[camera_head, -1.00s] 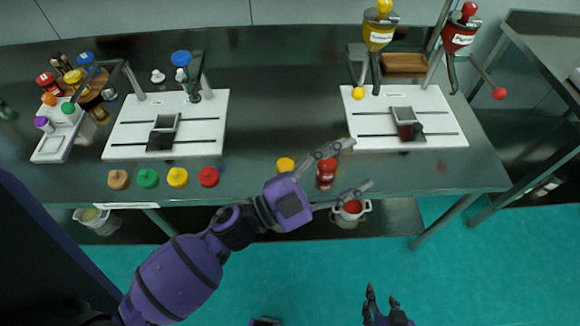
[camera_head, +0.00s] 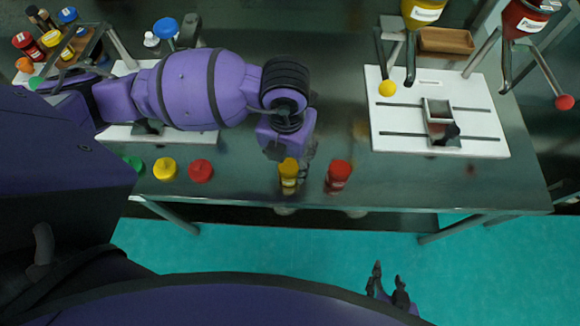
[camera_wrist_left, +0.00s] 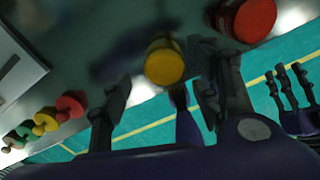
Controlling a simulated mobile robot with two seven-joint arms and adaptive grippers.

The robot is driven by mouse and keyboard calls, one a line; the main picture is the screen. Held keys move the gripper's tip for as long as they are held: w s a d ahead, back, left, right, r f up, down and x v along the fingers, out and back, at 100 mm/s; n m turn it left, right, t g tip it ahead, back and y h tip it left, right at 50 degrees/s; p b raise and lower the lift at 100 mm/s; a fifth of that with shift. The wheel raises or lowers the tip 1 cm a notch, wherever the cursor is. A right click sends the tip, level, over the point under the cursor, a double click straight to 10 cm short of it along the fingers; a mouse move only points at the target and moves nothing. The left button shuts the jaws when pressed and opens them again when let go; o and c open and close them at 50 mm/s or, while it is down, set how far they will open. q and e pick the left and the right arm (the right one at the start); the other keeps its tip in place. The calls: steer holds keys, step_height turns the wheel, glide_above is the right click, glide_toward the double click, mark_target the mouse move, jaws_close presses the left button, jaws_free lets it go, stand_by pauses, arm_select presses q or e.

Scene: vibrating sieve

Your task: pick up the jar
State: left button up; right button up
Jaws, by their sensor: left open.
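A jar with a yellow lid (camera_head: 289,172) stands near the table's front edge. A jar with a red lid (camera_head: 338,175) stands just right of it. My left gripper (camera_head: 298,160) is over the yellow-lidded jar, partly hidden by its own wrist. In the left wrist view its fingers are spread, with the yellow lid (camera_wrist_left: 164,64) between and beyond them. I cannot tell whether they touch it. The red lid (camera_wrist_left: 248,18) is outside the fingers, at upper right. My right gripper (camera_head: 388,280) is open and empty over the floor in front of the table.
My left arm covers the left board.

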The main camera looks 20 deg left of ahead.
mark_target(288, 167)
arm_select(q)
step_height(288, 167, down, 5)
steer(key=shift+r, duration=0.1)
steer(key=c, duration=1.2)
